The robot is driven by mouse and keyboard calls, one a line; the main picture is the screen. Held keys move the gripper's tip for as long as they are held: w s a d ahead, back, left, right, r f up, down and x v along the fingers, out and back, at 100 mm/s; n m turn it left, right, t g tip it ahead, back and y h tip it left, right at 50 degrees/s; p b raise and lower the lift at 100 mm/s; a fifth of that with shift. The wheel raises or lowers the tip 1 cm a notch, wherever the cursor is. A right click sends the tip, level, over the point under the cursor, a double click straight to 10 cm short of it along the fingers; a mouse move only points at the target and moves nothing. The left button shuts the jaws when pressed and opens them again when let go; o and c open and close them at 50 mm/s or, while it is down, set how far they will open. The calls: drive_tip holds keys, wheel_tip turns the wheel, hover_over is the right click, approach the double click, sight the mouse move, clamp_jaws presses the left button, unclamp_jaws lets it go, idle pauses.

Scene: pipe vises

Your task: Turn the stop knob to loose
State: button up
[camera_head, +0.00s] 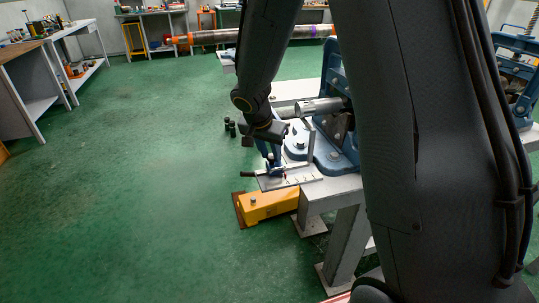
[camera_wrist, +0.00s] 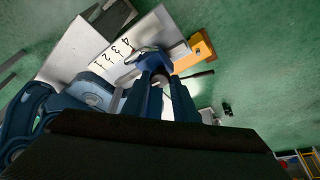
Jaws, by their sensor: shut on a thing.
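A flat grey stop plate (camera_head: 290,178) with a number scale extends from the blue pipe vise (camera_head: 334,140) at the bench edge. In the wrist view the scale plate (camera_wrist: 150,30) shows the numbers 1 to 4. A blue stop block (camera_wrist: 152,59) sits on it, with a dark bar (camera_wrist: 198,74) sticking out to the right. My gripper (camera_head: 269,154) points down at the stop. In the wrist view my gripper (camera_wrist: 157,88) has its two blue fingers shut on the stop knob (camera_wrist: 159,79), which is mostly hidden between them. The knob's loose or tight marking cannot be read.
A yellow pedal or box (camera_head: 268,206) lies on the floor below the plate. A pipe end (camera_head: 322,106) sits in the vise. Small black items (camera_head: 230,127) lie on the floor. The green floor at left is clear. A long pipe (camera_head: 215,37) spans the back.

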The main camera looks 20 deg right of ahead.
drive_tip(key=o, duration=1.1)
drive_tip(key=shift+c, duration=0.2)
drive_tip(key=shift+r, duration=0.1)
drive_tip(key=v, duration=0.7)
drive_tip(key=shift+r, duration=0.35)
drive_tip(key=shift+s, duration=0.15)
